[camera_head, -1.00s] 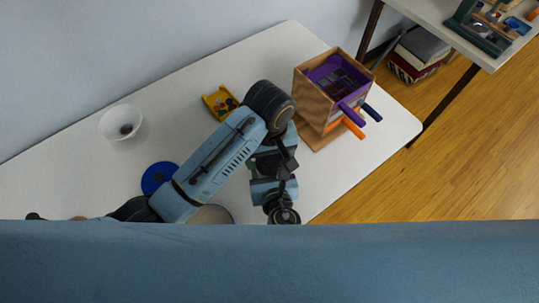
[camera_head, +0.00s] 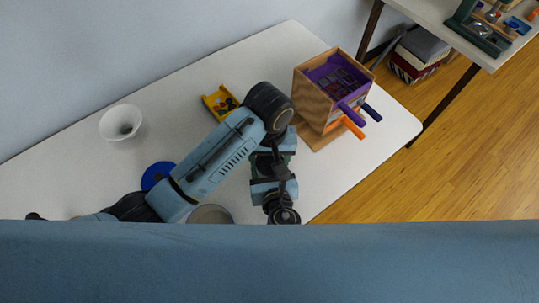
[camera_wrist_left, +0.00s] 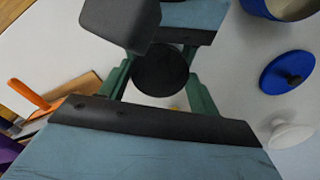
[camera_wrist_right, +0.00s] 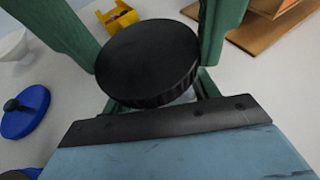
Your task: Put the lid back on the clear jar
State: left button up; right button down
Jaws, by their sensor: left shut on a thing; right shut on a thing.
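A black round lid (camera_wrist_right: 150,62) with a ridged edge fills the middle of the right wrist view. It also shows as a dark disc (camera_wrist_left: 160,72) in the left wrist view. The fingers of my left gripper flank the disc in the left wrist view (camera_wrist_left: 160,85).
A blue lid (camera_head: 155,176), a white bowl-like piece (camera_head: 113,127) and a yellow tray (camera_head: 212,100) lie on the white table (camera_head: 75,165). A wooden box (camera_head: 312,96) with purple and orange handles stands right. A round pot (camera_head: 210,213) is partly hidden.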

pick_arm(q)
jog(key=m, duration=0.3)
jog(key=shift+m, duration=0.4)
jog(key=o, duration=1.1)
jog(key=shift+r, duration=2.3)
jog(key=shift+c, duration=0.5)
jog(key=r+n, duration=0.1)
jog(key=n, duration=0.2)
jog(key=shift+w+r, duration=0.15)
jog(key=shift+r, duration=0.2)
jog(key=r+n, duration=0.1)
jog(key=n, duration=0.2)
jog(key=shift+r+n, duration=0.3)
jog(key=shift+r, duration=0.05)
